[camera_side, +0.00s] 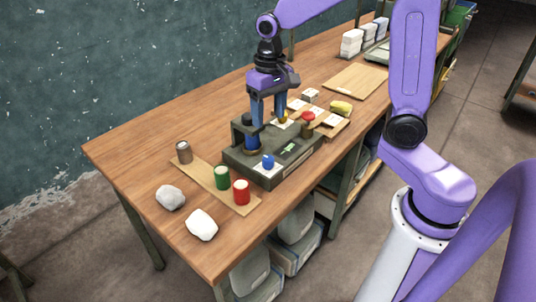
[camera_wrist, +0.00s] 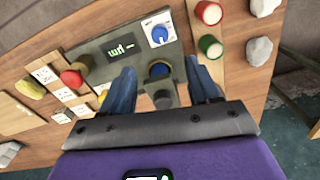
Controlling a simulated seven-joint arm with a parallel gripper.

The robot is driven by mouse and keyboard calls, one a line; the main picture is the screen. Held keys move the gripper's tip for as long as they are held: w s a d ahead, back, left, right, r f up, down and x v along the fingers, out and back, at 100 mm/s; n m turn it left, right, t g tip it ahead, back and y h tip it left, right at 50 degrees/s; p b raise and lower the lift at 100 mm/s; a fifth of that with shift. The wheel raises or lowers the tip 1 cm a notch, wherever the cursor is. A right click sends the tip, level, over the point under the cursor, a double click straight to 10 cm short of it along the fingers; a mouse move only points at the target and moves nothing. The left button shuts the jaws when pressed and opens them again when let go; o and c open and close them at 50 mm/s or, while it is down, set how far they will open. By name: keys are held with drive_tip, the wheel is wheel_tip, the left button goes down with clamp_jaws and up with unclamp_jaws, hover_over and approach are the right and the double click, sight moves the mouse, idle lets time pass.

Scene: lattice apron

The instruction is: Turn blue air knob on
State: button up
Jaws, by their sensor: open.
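A dark control box (camera_side: 293,152) sits on the wooden bench. A small blue knob (camera_side: 268,160) stands on a pale plate at its front corner. In the wrist view the blue knob (camera_wrist: 159,35) has a white pointer mark on a blue and white dial. My gripper (camera_side: 267,134) points down over the box, behind the knob. In the wrist view my gripper (camera_wrist: 161,70) is open, its blue fingers apart. A dark round part with a blue top (camera_wrist: 160,70) shows between the fingers; I cannot tell whether they touch it. The blue knob lies beyond the fingertips.
A lit display (camera_wrist: 122,50) is beside the knob. Two pale rocks (camera_side: 171,197) lie nearby. A red-topped part (camera_side: 308,118) and yellow object (camera_side: 340,107) are right of the box.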

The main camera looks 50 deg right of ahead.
sight(268, 157)
wheel_tip(268, 157, down, 13)
drive_tip(key=shift+a+f, duration=0.15)
idle(0.4)
drive_tip(key=c, duration=1)
